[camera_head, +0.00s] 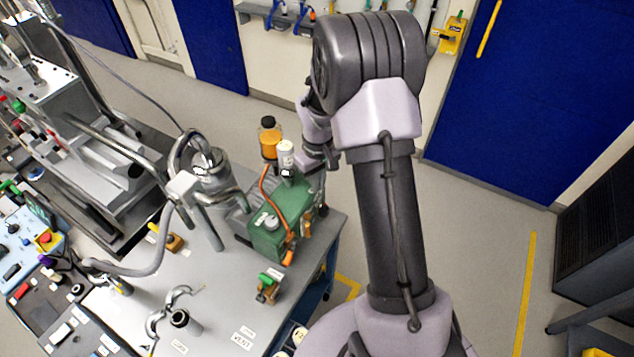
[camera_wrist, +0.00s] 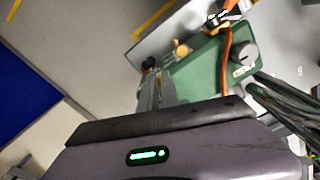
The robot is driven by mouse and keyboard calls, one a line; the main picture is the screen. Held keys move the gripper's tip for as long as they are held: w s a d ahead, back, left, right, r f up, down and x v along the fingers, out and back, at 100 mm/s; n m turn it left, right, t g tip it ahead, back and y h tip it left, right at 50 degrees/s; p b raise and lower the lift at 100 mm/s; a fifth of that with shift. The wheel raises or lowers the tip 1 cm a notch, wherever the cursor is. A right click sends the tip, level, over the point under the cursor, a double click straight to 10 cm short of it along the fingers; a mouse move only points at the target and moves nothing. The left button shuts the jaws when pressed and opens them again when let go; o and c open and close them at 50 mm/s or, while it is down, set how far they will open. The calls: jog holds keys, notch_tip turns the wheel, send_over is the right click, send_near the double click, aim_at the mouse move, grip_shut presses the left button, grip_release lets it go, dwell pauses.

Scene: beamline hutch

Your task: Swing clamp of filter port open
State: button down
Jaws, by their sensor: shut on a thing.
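The green pump (camera_head: 268,236) stands on the grey bench. At its back end a white-topped filter (camera_head: 286,156) stands upright beside an amber bottle (camera_head: 269,140) with a dark cap. My gripper (camera_head: 318,158) reaches down at the right of the white-topped filter, at the pump's back end. In the wrist view my gripper (camera_wrist: 155,92) has its narrow fingers close together beside the green pump (camera_wrist: 195,85). They are shut on a small part, which I take to be the filter port clamp. The clamp is mostly hidden, so its swing position cannot be told.
An orange cable (camera_head: 265,190) runs over the pump. A metal vessel (camera_head: 211,170) with a hose stands to its left. A loose clamp (camera_head: 155,321) and a dark-topped fitting (camera_head: 180,318) lie at the bench front.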

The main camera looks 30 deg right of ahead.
jog(key=c, duration=1.6)
grip_release()
jog(key=shift+d, duration=0.1)
notch_tip(320, 180, up, 18)
jog(key=shift+f+p, duration=0.25)
jog(key=shift+p, duration=0.7)
